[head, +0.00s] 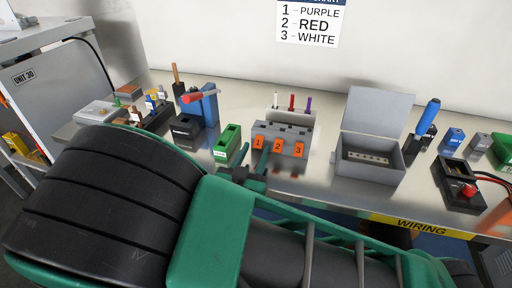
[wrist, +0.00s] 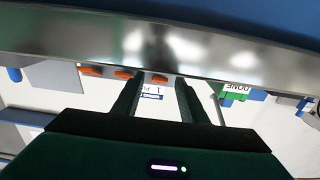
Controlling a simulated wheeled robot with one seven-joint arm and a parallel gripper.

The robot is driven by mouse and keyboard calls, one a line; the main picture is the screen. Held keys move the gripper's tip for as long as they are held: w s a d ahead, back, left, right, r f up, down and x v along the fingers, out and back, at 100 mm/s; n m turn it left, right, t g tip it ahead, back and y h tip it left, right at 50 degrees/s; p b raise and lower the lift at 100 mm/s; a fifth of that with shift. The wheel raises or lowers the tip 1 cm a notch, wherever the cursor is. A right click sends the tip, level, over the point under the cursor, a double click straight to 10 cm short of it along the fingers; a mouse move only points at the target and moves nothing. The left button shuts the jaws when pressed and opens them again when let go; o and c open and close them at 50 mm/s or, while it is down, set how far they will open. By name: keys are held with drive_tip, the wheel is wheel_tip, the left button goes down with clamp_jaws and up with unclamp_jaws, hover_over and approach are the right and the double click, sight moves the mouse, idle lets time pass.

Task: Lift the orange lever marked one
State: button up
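The grey dispenser (head: 283,131) stands on the metal bench with three orange levers on its front. The lever marked one (head: 258,143) is the leftmost in the head view; levers two (head: 278,146) and three (head: 298,150) are to its right. My gripper (head: 254,157) is just in front of and below lever one. In the wrist view, which looks upside down, my gripper (wrist: 157,82) is open and empty. Lever one (wrist: 160,78) appears between its fingertips, beyond them; contact is not visible.
A green box (head: 228,142) stands left of the dispenser, close to my gripper. A grey open-lidded box (head: 368,160) stands to the right. A wall chart (head: 309,24) reads 1 purple, 2 red, 3 white. The bench edge (wrist: 75,40) crosses the wrist view.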

sight(258, 140)
drive_tip(key=shift+x, duration=1.15)
drive_tip(key=shift+c, duration=0.6)
clamp_jaws()
drive_tip(key=shift+r+g, duration=0.15)
drive_tip(key=shift+g, duration=0.15)
drive_tip(key=shift+r+g+y, duration=0.45)
drive_tip(key=shift+r+g, duration=0.1)
drive_tip(key=shift+g, duration=0.6)
drive_tip(key=shift+r+g+y, duration=0.45)
drive_tip(key=shift+r+g, duration=0.1)
drive_tip(key=shift+g, duration=0.6)
drive_tip(key=g, duration=0.1)
drive_tip(key=r+g+y, duration=0.1)
drive_tip(key=g, duration=0.1)
drive_tip(key=shift+w+r+y, duration=0.2)
drive_tip(key=shift+y, duration=0.1)
drive_tip(key=shift+w+r+g+y, duration=0.1)
drive_tip(key=shift+r+g+y, duration=0.1)
drive_tip(key=shift+g, duration=0.55)
drive_tip(key=shift+w+r+g+y, duration=0.1)
drive_tip(key=shift+r+g+y, duration=0.1)
drive_tip(key=shift+g, duration=0.55)
